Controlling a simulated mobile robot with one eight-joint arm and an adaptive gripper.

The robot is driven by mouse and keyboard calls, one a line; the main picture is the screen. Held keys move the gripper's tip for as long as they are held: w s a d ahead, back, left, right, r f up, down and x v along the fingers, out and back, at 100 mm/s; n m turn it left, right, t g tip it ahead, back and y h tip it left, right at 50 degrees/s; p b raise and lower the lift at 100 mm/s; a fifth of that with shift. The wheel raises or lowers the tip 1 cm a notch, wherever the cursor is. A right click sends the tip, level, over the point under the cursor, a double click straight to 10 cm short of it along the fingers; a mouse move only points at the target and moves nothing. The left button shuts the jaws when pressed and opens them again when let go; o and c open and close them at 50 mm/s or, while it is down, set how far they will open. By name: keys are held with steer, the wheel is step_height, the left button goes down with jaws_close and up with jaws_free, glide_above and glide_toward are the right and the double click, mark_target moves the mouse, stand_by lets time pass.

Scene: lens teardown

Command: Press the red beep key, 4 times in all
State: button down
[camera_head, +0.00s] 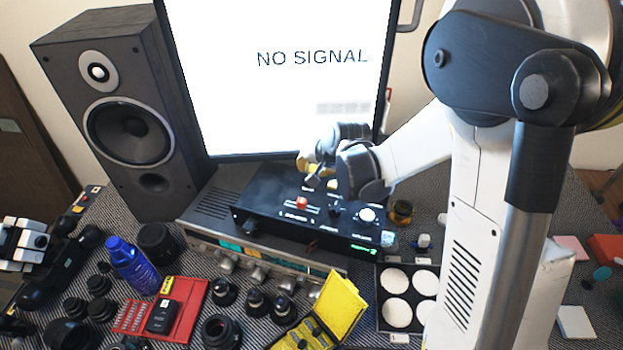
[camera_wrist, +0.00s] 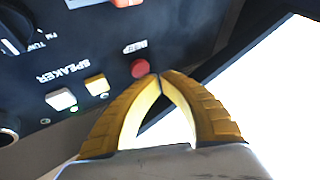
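The red beep key (camera_wrist: 140,68) is a small round button on the black panel (camera_wrist: 75,60) in the wrist view, with a small white label beside it. My gripper (camera_wrist: 158,76) is shut and empty, its yellow fingertips meeting just beside the key in the picture. I cannot tell whether they touch it. In the head view my gripper (camera_head: 308,170) is over the back part of the black control box (camera_head: 262,206); the red key cannot be made out there.
A white key (camera_wrist: 61,99) and a yellow key (camera_wrist: 97,84) sit near the fingers, by the SPEAKER lettering. An orange-red switch (camera_head: 301,203) is on the box. A monitor (camera_head: 280,100) reading NO SIGNAL stands close behind; a speaker (camera_head: 125,120) stands left.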

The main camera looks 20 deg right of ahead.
steer(key=shift+f, duration=0.1)
stand_by(0.3)
steer(key=shift+f+b, duration=0.35)
steer(key=shift+b, duration=0.1)
steer(key=shift+f+b, duration=0.45)
stand_by(0.4)
steer(key=shift+r, duration=0.1)
steer(key=shift+r+p, duration=0.6)
steer(key=shift+r, duration=0.2)
steer(key=shift+r+p, duration=1.9)
steer(key=shift+r, duration=0.65)
